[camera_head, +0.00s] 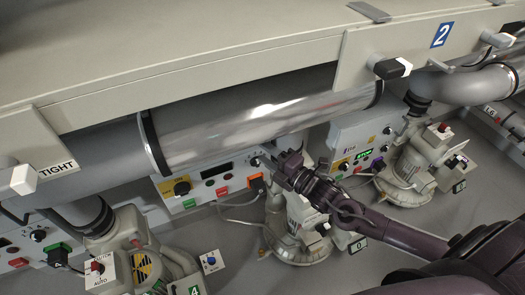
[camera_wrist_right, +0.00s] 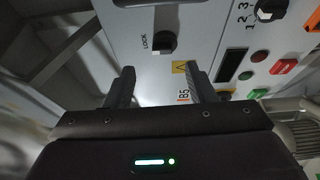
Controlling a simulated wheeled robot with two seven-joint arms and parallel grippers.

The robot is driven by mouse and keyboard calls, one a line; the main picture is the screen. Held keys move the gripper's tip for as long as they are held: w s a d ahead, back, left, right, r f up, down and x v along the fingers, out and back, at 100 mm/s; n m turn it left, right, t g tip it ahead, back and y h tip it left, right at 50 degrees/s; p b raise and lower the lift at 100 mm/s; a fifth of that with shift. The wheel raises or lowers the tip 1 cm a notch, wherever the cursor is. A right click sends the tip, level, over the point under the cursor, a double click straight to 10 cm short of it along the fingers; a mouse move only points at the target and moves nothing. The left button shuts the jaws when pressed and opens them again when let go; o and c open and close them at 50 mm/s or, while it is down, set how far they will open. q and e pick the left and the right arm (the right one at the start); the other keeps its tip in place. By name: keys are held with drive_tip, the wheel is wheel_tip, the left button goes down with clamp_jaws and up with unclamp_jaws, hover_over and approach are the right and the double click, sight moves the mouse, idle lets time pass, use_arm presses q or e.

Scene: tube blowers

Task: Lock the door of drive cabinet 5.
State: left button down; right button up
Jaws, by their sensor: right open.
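A grey cabinet door marked B5 (camera_wrist_right: 183,97) fills the middle of the right wrist view. It carries a small black knob (camera_wrist_right: 164,42) beside the word LOCK. My right gripper (camera_wrist_right: 160,74) is open and empty. Its two fingers point at the door, with the knob just beyond the gap between them; I see no contact. In the head view, my right gripper (camera_head: 285,165) is at the right end of a cabinet front (camera_head: 212,168) with a display and an orange plug. My left gripper is not in view.
A large shiny pipe (camera_head: 260,115) runs above the cabinets, under a beige housing (camera_head: 190,55). In the right wrist view, a selector knob (camera_wrist_right: 270,9), a dark display (camera_wrist_right: 230,66) and coloured buttons sit to the right. A white machine (camera_head: 300,235) stands under my right wrist.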

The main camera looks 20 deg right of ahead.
idle(0.3)
drive_tip(key=s+a+f+m+g+h, duration=0.2)
drive_tip(key=s+m+g+h, duration=0.5)
drive_tip(key=s+m+g, duration=1)
drive_tip(key=s+f+m+t+p, duration=0.1)
drive_tip(key=s+f+m+p, duration=0.15)
drive_tip(key=f, duration=1.05)
drive_tip(key=s+f+m+t+p, duration=0.1)
drive_tip(key=s+f+t+p, duration=0.15)
drive_tip(key=f, duration=0.95)
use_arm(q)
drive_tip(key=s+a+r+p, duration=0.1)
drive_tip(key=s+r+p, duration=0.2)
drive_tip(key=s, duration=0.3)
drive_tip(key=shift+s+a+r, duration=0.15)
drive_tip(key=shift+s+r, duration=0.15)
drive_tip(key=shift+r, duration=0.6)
use_arm(e)
drive_tip(key=s+d+f+g, duration=0.1)
drive_tip(key=s+f, duration=0.6)
drive_tip(key=s, duration=0.3)
drive_tip(key=s+d+f+g, duration=0.1)
drive_tip(key=s+d+f, duration=0.1)
drive_tip(key=s+f, duration=0.6)
drive_tip(key=s, duration=0.2)
drive_tip(key=shift+s+d+f, duration=0.15)
drive_tip(key=shift+s+d, duration=0.05)
drive_tip(key=shift+s, duration=0.1)
